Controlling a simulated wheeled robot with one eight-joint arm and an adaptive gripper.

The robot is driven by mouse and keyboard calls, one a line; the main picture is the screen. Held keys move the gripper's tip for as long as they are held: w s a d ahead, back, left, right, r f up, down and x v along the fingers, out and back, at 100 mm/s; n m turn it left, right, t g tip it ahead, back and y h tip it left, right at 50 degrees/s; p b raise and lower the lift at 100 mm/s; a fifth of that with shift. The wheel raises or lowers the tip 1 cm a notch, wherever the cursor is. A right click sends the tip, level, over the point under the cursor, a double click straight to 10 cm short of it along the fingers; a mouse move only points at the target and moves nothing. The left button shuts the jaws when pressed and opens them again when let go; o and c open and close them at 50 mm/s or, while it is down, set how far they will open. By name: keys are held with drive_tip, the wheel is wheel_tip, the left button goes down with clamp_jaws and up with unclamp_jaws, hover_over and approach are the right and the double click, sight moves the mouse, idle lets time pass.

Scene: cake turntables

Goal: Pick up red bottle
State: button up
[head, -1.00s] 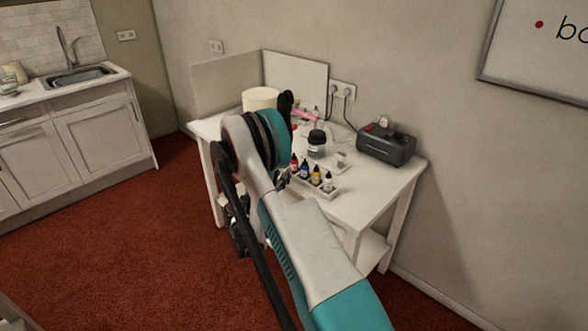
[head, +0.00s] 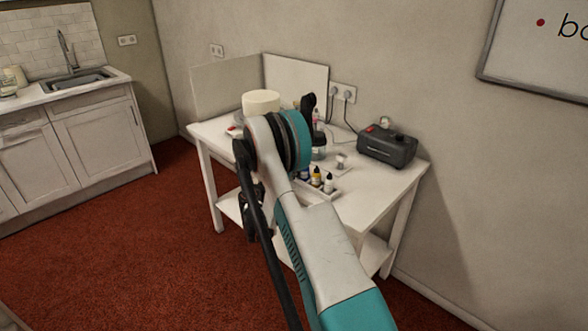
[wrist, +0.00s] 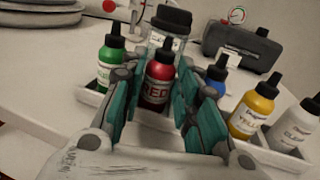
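The red bottle (wrist: 158,80) has a black nozzle cap and a label reading RED. It stands upright in a white tray (wrist: 92,97) in the wrist view. My gripper (wrist: 160,92) has its teal-padded fingers spread on either side of the red bottle, with a visible gap. It looks open, and I cannot see contact. A green bottle (wrist: 111,58) is just left of the left finger, and a blue bottle (wrist: 217,74) is just right of the right finger. In the head view my arm hides the red bottle and the fingertips.
A yellow bottle (wrist: 253,105) and a clear bottle (wrist: 295,125) stand farther right in the tray. A dark-lidded jar (wrist: 169,32) is behind the red bottle. A black compressor (head: 387,146) sits at the table's (head: 375,195) right end. The right front tabletop is clear.

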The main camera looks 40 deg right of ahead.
drive_tip(key=shift+c, duration=0.3)
wheel_tip(320, 180, up, 20)
drive_tip(key=p, duration=0.7)
